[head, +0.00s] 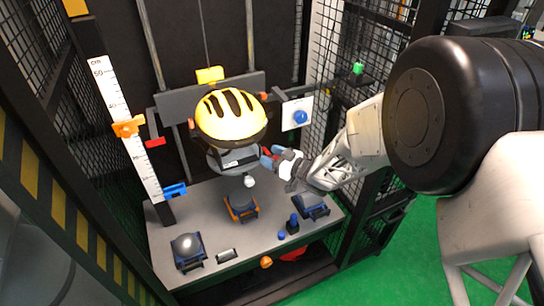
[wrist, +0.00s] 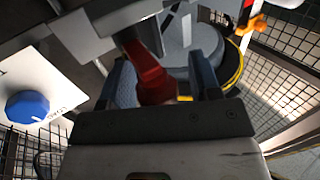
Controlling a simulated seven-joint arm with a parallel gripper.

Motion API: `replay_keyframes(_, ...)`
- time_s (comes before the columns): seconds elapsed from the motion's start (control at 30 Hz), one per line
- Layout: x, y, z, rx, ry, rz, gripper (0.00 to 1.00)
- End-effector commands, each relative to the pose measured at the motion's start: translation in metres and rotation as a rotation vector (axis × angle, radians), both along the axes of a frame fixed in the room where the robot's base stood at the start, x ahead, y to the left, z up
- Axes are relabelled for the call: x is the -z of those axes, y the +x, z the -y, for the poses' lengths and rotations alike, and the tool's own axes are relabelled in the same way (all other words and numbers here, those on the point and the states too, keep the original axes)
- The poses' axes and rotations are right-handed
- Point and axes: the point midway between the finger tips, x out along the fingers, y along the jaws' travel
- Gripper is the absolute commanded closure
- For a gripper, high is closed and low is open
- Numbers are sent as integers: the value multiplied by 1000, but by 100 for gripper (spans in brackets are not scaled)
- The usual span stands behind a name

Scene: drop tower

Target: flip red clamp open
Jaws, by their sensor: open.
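The red clamp (wrist: 152,82) shows in the wrist view as a dark red lever between the two blue-grey fingers of my gripper (wrist: 168,80). The fingers are apart, on either side of the lever; I cannot tell whether either touches it. In the head view my gripper (head: 278,157) is beside the grey mount under the yellow helmet (head: 231,116), coming from the right. A small bit of red shows at the fingers there, but most of the clamp is hidden. The clamp's exact angle is hard to tell.
A white panel with a blue knob (head: 300,117) is just behind my gripper and also shows in the wrist view (wrist: 27,106). A ruler (head: 127,130) with an orange slider stands at the left. The grey table (head: 210,210) below holds several anvils and small parts. Mesh walls flank the tower.

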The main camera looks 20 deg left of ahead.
Motion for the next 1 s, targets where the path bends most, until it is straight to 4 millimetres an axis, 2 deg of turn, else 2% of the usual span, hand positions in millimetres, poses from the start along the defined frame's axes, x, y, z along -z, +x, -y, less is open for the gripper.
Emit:
replay_keyframes(0.03, 0, 0, 0, 0, 0, 0, 47)
replay_keyframes(0.3, 0, 0, 0, 0, 0, 0, 89)
replay_keyframes(0.33, 0, 0, 0, 0, 0, 0, 90)
replay_keyframes(0.67, 0, -1, -1, 27, 0, 0, 90)
replay_keyframes(1.0, 0, -3, -4, 155, -1, -1, 90)
